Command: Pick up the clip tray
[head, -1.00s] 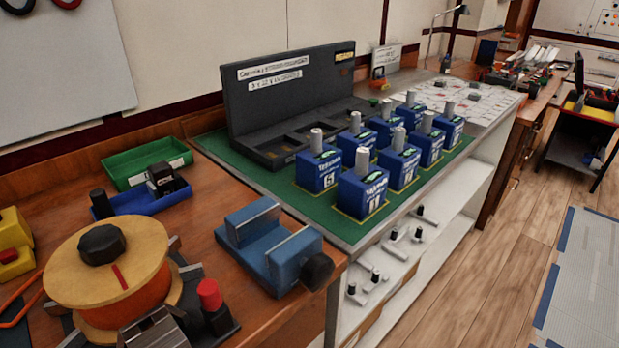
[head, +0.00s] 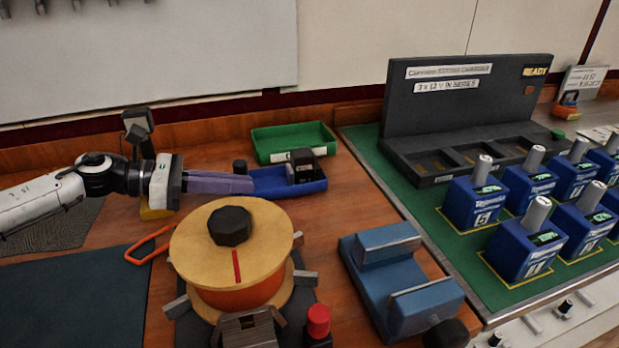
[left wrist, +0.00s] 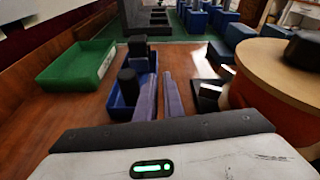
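Two trays could be the clip tray; no label is readable. A blue tray (head: 272,184) holds a black block and a black cylinder, and also shows in the left wrist view (left wrist: 116,103). A green tray (head: 285,135) with a white label sits behind it, and looks empty in the left wrist view (left wrist: 72,70). My left gripper (head: 252,184) reaches in from the left, its purple fingertips at the blue tray's left end. In the left wrist view its fingers (left wrist: 158,85) stand slightly apart beside the tray's right wall. Whether they straddle that wall is unclear.
A wooden cable reel (head: 185,250) stands in front of my left arm, with an orange loop (head: 143,248) beside it. A blue vise (head: 405,280) is right of the reel. Blue breakers (head: 475,200) stand on a green mat farther right.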

